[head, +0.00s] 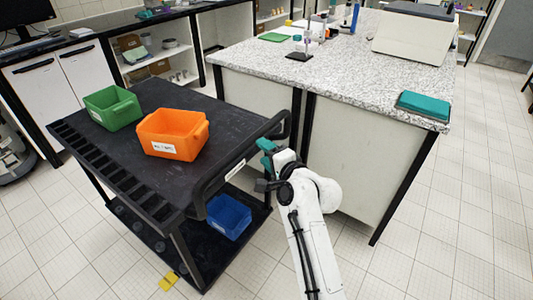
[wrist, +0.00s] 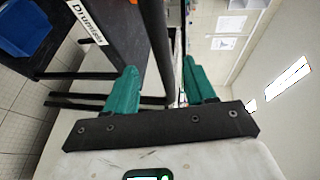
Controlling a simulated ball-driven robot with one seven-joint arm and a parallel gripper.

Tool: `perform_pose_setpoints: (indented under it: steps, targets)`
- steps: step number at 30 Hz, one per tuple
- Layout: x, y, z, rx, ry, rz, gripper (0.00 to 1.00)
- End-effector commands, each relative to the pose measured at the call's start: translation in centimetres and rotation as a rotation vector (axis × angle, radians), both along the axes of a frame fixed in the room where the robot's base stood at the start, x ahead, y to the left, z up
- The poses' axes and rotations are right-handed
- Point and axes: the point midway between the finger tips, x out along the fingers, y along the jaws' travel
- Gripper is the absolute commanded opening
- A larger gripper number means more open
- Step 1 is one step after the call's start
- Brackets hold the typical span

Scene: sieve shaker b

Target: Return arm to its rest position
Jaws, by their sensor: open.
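In the head view, my white arm reaches up from the bottom right of centre. My gripper (head: 266,148) is at its far end, beside the right handle end of the black cart (head: 185,100). A gap or contact between the gripper and the cart cannot be told from these views. The cart's dark frame and label also show behind the fingers in the wrist view.
An orange bin (head: 172,135) and a green bin (head: 112,107) stand on the cart's top. A blue bin (head: 229,217) sits on its lower shelf. A speckled bench (head: 345,85) stands close behind my arm. Tiled floor (head: 440,220) is clear at the right.

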Motion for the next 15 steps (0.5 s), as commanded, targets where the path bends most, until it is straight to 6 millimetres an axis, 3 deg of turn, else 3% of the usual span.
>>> perform_pose_setpoints:
  steps: [12,15]
  targets:
    - [0.0,0.0,-0.1,-0.002,0.001,0.0,0.55]
    - [-0.7,-0.8,-1.1,-0.037,0.01,0.004,0.55]
